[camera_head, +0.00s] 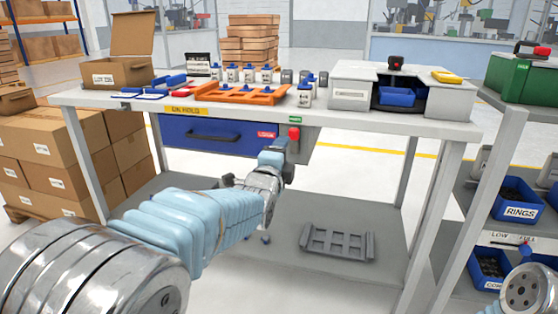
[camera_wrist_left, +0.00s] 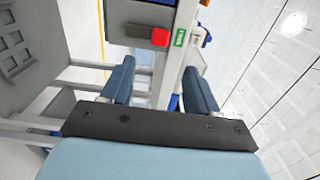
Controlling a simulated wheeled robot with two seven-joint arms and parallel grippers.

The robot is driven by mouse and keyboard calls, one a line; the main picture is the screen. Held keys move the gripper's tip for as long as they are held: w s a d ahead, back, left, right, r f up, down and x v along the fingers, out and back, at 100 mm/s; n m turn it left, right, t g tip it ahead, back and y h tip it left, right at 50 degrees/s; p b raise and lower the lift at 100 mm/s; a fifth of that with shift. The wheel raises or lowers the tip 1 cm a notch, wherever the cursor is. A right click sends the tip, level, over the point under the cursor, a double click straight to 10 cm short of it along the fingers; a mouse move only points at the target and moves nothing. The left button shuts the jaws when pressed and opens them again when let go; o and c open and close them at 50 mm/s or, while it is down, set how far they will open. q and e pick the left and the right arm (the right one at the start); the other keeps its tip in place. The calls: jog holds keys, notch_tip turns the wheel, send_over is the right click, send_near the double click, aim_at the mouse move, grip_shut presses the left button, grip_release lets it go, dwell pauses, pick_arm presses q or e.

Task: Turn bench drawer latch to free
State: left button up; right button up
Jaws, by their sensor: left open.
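The bench drawer (camera_head: 225,136) has a blue front with a dark handle and sits shut under the white bench top. The red latch (camera_head: 294,133) is at the right end of the drawer, below a green label (camera_head: 294,119). My left gripper (camera_head: 285,152) is just below and in front of the latch. In the left wrist view the latch (camera_wrist_left: 160,37) shows beyond the two blue fingers, apart from them, with the green label (camera_wrist_left: 180,37) beside it. My left gripper (camera_wrist_left: 160,82) is open and empty. My right gripper is out of view; only part of my right arm shows.
The bench top (camera_head: 330,117) holds an orange tray (camera_head: 240,94), several small items and a grey housing with a blue bin (camera_head: 397,96). A grey rack (camera_head: 338,242) lies on the lower shelf. Cardboard boxes (camera_head: 60,150) stand left, shelving with bins (camera_head: 517,205) right.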

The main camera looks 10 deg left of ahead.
pick_arm(q)
jog(key=shift+s, duration=1.4)
jog(key=s+a+f+n+g+p, duration=0.1)
jog(key=s+f+n+g, duration=0.15)
jog(key=f, duration=0.95)
jog(key=s+a+f+n+g+y, duration=0.15)
jog(key=f+n+g, duration=0.25)
jog(key=f, duration=0.8)
jog(key=s+a+f+n+g+h+p, duration=0.1)
jog(key=s+f+n+g, duration=0.2)
jog(key=f, duration=0.9)
jog(key=s+f+n+g, duration=0.4)
jog(key=s+f, duration=0.5)
jog(key=f, duration=0.2)
jog(key=s+d+f+n+g+h, duration=0.2)
jog(key=s+d+n, duration=0.1)
jog(key=s, duration=0.3)
jog(key=s+d+f+n+g+h, duration=0.1)
jog(key=s+d+f+n+h, duration=0.1)
jog(key=s+d+n, duration=0.2)
jog(key=s, duration=0.2)
jog(key=shift+s+f+g, duration=0.35)
jog(key=shift+a, duration=0.1)
